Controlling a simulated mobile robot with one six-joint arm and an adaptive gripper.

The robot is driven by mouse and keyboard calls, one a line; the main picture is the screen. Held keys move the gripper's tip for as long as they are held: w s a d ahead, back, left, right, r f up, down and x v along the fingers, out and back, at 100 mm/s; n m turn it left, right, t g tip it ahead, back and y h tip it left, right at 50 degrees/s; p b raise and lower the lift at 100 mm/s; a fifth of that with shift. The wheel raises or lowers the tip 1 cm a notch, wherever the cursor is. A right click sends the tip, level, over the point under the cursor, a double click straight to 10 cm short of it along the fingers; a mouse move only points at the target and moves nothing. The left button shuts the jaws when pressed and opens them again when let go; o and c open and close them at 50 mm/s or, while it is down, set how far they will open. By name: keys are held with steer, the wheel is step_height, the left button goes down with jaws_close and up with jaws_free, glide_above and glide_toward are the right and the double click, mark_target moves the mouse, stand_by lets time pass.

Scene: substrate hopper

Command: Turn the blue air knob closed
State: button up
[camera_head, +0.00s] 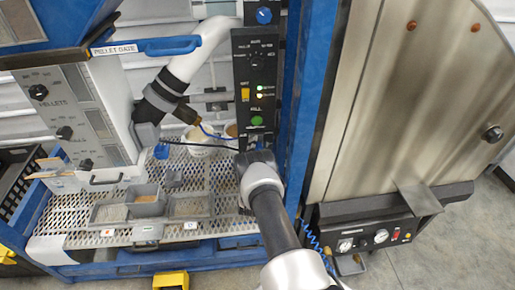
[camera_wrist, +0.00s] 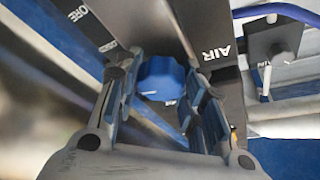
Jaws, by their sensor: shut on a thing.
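The blue air knob (camera_wrist: 160,78) sits between the two fingers of my gripper (camera_wrist: 163,84) in the wrist view. A white "AIR" label is on the dark panel just right of it. My gripper is shut on the knob, with a finger on each side. In the head view, my gripper (camera_head: 256,160) is at the lower end of the black control panel (camera_head: 241,70), and it hides the air knob there.
Another blue knob (camera_head: 264,15) is at the panel's top. A green button (camera_head: 257,121) is above my gripper. A perforated deck (camera_head: 80,220) with grey trays (camera_head: 144,203) lies left. A blue post (camera_head: 308,90) and a steel door (camera_head: 420,100) stand close on the right.

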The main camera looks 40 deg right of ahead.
steer(key=m+g, duration=0.2)
steer(key=m, duration=0.3)
steer(key=shift+w+r, duration=0.1)
steer(key=shift+r, duration=0.05)
steer(key=shift+m+g, duration=0.7)
steer(key=shift+m, duration=1.2)
steer(key=o, duration=1.1)
steer(key=shift+f, duration=0.2)
steer(key=v, duration=1.2)
steer(key=shift+r, duration=0.25)
